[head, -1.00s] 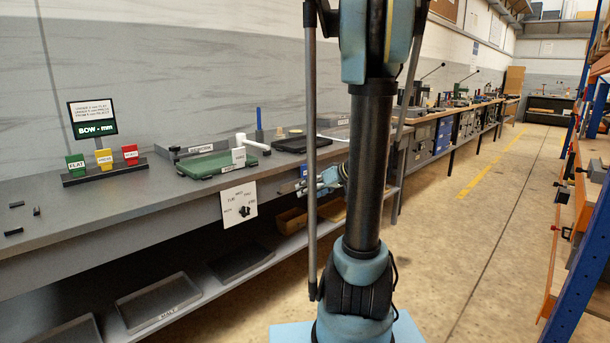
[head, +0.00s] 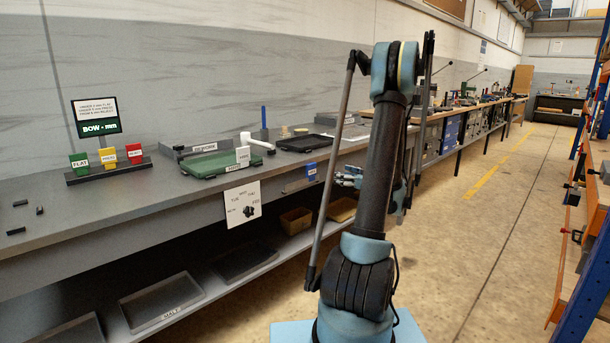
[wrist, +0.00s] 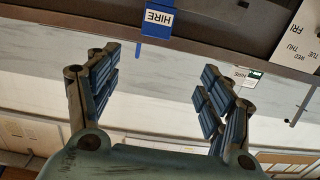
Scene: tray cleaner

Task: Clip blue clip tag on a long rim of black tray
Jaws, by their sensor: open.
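The blue clip tag (head: 311,169) stands at the bench's front edge, right of the day card. In the wrist view the blue clip tag (wrist: 157,22) shows a white HIRE label, at the top centre beyond the fingertips. The black tray (head: 303,144) lies flat on the bench top, behind the tag, with no tag visible on it. My gripper (head: 350,177) is in front of the bench, right of the blue tag and apart from it. In the wrist view my gripper (wrist: 160,75) is open, with nothing between its fingers.
A green tray (head: 215,163) with a white tag (head: 242,155) on its rim lies left of the black tray. A white-handled tool (head: 256,141) and a blue upright post (head: 264,118) stand nearby. The day card (head: 242,203) hangs on the bench front. A lower shelf holds trays.

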